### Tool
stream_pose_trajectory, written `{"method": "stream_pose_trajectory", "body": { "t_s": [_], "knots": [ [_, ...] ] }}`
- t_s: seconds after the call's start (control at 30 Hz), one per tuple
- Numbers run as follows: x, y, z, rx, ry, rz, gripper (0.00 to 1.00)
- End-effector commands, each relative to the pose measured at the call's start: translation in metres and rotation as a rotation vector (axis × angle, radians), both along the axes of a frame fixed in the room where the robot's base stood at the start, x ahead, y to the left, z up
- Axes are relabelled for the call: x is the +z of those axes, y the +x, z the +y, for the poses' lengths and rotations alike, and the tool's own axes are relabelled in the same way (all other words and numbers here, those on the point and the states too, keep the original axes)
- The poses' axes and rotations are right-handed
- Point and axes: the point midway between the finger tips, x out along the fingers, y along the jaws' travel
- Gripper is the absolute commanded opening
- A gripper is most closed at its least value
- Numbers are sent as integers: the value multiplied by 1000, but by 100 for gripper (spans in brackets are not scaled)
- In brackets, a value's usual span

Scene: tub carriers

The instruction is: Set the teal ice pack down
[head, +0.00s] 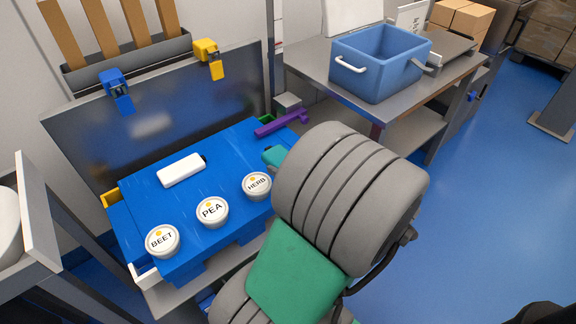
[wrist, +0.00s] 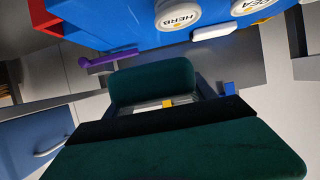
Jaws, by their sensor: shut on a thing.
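The teal ice pack (head: 273,156) shows only as a small end in the head view, beside my grey arm and near the right edge of the blue carrier top (head: 150,208). In the wrist view I see what looks like the dark teal ice pack (wrist: 150,84) just past the teal, black-edged body of my gripper. My gripper is shut on it. The fingertips are hidden in both views; my arm covers them in the head view. I cannot tell whether the pack touches the surface below.
White tubs labelled BEET (head: 162,241), PEA (head: 212,212) and HERB (head: 257,185) line the carrier's front. A white block (head: 181,170) lies behind them. A purple bar (head: 281,124) lies at the back right corner. A blue bin (head: 380,65) stands on the grey bench.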

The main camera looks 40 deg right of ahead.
Motion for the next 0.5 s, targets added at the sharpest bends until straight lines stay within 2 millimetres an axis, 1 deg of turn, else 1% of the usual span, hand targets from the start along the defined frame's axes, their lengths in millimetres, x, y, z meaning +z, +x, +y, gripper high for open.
{"method": "stream_pose_trajectory", "body": {
  "t_s": [0.17, 0.27, 0.37, 0.5],
  "knots": [
    [1, 0, 0, -1, -1, -1, 7],
    [-3, 4, -3, 2, 0, 0, 7],
    [-15, 19, -16, 6, 1, 0, 7],
    [-34, 47, -45, 5, 0, -1, 7]
  ]
}}
